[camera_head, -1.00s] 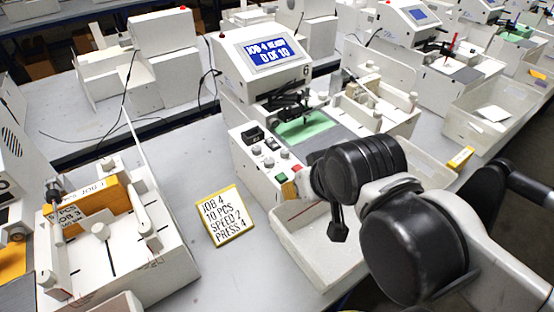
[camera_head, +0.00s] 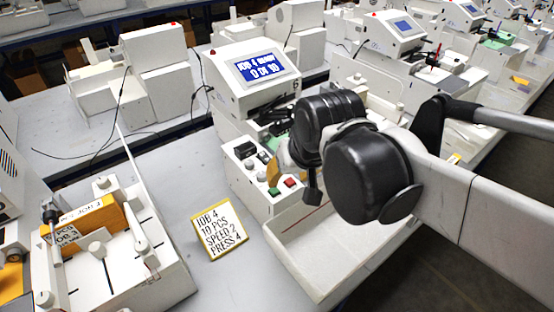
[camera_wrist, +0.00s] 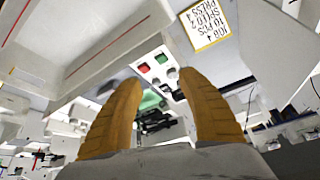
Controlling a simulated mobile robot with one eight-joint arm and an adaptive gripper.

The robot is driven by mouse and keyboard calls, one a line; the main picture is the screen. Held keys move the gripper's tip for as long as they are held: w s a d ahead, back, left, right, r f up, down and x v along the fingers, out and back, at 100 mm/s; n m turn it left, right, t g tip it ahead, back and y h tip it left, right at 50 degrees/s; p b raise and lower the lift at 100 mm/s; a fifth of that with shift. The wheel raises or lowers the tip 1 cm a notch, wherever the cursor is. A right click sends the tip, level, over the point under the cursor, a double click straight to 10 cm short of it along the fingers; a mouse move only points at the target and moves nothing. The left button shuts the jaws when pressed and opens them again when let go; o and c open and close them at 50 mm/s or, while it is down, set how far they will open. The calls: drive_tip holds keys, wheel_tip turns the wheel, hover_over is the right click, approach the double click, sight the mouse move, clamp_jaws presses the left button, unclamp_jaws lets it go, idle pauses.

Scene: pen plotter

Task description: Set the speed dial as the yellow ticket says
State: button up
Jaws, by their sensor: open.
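The yellow ticket (camera_head: 217,230) lies on the table left of the plotter (camera_head: 228,95) and reads JOB 4, 10 PCS, SPEED 2, PRESS 4. It also shows in the wrist view (camera_wrist: 207,24). The plotter's screen (camera_head: 262,68) reads JOB 4 and 0 OF 10. Its front panel has pale round dials (camera_head: 249,165), a green button (camera_head: 274,191) and a red button (camera_head: 290,182). I cannot read which dial is speed. In the wrist view my gripper (camera_wrist: 158,79) is open and empty, with the dials (camera_wrist: 171,73) between and beyond its fingers. My arm partly hides the gripper in the head view.
A white tray (camera_head: 310,268) sits in front of the plotter, below my arm. A white fixture with an orange block (camera_head: 92,222) stands at the left. More machines stand behind and to the right. The table around the ticket is clear.

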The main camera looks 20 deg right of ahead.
drive_tip(key=w+d+f+m+g+p, duration=0.1)
drive_tip(key=w+d+m+g+p, duration=0.2)
drive_tip(key=w, duration=0.5)
drive_tip(key=w+d+f+m+g+p, duration=0.1)
drive_tip(key=w+f+m+g+p, duration=0.15)
drive_tip(key=w+p, duration=0.5)
drive_tip(key=shift+n, duration=0.45)
drive_tip(key=f+b, duration=0.1)
drive_tip(key=f, duration=0.2)
drive_tip(key=w+f+b, duration=0.1)
drive_tip(key=f, duration=0.2)
drive_tip(key=f+b, duration=0.2)
drive_tip(key=f, duration=0.2)
drive_tip(key=shift+w+f, duration=0.1)
drive_tip(key=shift+w, duration=0.1)
clamp_jaws()
